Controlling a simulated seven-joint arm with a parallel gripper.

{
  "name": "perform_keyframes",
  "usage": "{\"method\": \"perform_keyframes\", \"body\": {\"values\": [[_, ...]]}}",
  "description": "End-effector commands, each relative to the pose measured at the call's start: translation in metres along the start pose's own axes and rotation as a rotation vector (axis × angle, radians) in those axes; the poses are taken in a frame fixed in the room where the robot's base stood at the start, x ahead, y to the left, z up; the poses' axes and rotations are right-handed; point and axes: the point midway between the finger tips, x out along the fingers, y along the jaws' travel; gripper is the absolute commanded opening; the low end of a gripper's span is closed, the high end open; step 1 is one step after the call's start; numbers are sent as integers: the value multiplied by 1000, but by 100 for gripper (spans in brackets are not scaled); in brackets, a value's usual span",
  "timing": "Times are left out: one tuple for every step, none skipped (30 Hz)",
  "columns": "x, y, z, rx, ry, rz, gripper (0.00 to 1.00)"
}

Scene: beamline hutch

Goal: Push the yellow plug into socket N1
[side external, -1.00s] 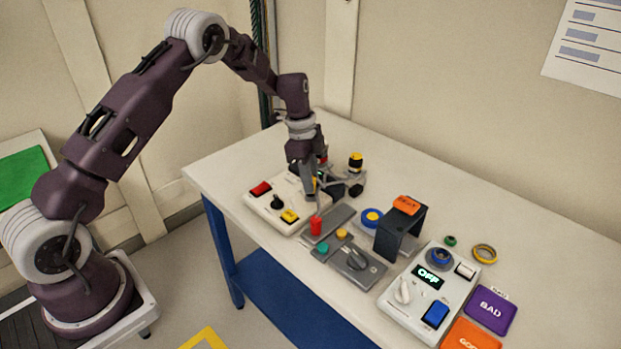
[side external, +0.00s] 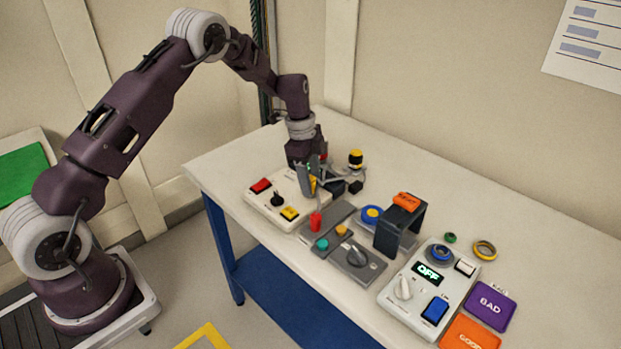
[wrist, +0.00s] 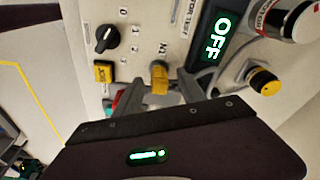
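The yellow plug (wrist: 159,78) stands just below the N1 label (wrist: 161,48) on the light panel in the wrist view. It shows as a small yellow patch beside my fingers in the side view (side external: 313,184). My gripper (wrist: 163,80) has one finger on each side of the plug, with a narrow gap seeming to show beside it, so it looks open around it. In the side view my gripper (side external: 309,182) points down over the back part of the control box. The socket opening is hidden under the plug, so I cannot tell how deep the plug sits.
The control box (side external: 268,213) has a black knob (wrist: 106,38) and a yellow button (wrist: 103,71) near my fingers. A lit OFF display (wrist: 211,37) and a black-and-yellow knob (wrist: 263,81) lie to the right in the wrist view.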

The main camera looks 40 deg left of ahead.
Motion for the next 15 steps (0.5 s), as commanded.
{"method": "perform_keyframes", "body": {"values": [[0, 0, 0, 0, 0, 0, 48], [0, 0, 0, 0, 0, 0, 48], [0, 0, 0, 0, 0, 0, 48], [0, 0, 0, 0, 0, 0, 48], [0, 0, 0, 0, 0, 0, 48], [0, 0, 0, 0, 0, 0, 48], [0, 0, 0, 0, 0, 0, 48], [-1, 0, 0, 0, 0, 0, 48], [-4, 0, 0, 0, 1, -1, 48], [-8, -1, 0, 0, 1, -2, 48], [-14, -1, 0, 0, 2, -3, 48], [-23, -1, 0, 0, 1, -4, 48], [-30, -1, 0, 0, 1, -4, 48], [-36, -1, 0, 0, 2, -5, 48], [-44, -1, 0, -1, 2, -3, 48]]}}
